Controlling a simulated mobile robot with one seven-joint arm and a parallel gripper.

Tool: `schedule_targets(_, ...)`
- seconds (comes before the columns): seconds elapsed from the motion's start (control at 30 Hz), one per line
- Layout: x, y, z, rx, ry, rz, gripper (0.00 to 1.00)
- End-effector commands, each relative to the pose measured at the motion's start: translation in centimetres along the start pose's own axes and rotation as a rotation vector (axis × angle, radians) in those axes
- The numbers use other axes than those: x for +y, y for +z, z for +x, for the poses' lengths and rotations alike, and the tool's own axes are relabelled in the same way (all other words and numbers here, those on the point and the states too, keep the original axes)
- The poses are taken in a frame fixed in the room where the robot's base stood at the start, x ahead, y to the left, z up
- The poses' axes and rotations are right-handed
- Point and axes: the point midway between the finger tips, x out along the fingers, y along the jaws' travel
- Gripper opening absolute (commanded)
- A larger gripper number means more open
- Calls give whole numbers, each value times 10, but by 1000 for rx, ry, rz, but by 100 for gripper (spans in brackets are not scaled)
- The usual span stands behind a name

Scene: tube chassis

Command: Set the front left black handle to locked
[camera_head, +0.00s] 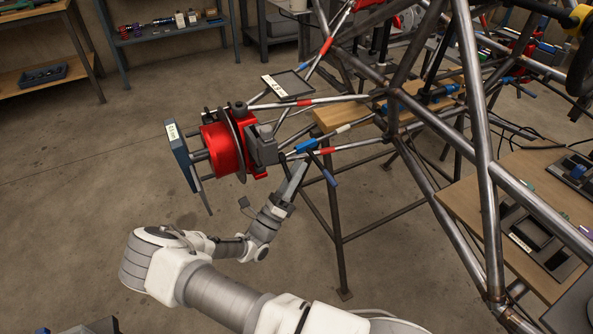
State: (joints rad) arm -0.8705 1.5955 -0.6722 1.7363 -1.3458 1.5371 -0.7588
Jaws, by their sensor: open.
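The tube chassis (483,150) fills the right side of the head view, with a wheel hub on its near left corner. The hub has a red drum (222,148), a disc and a dark grey upright block (262,146). Thin links with red and blue bands run from the block to the frame. A short dark lever with a blue end (329,177) hangs beside these links. I cannot tell for sure which part is the black handle, or its setting. My gripper (296,174) is just below the links, left of the lever. Its fingertips are small here, and contact is unclear.
A blue-grey plate (179,158) stands on the hub's outer side. A wooden-topped stand (345,119) is behind the links. A wooden table (466,200) with dark trays is at right. Shelves line the back wall. Open concrete floor (90,170) lies at left.

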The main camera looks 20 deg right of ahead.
Motion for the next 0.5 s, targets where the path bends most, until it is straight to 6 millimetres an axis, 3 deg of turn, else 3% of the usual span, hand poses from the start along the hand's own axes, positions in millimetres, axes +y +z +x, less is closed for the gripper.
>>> schedule_targets(0.23, 0, 1, -25, -2, 4, 1, 46)
schedule_targets(0.5, 0, 0, -91, -1, 4, 0, 46)
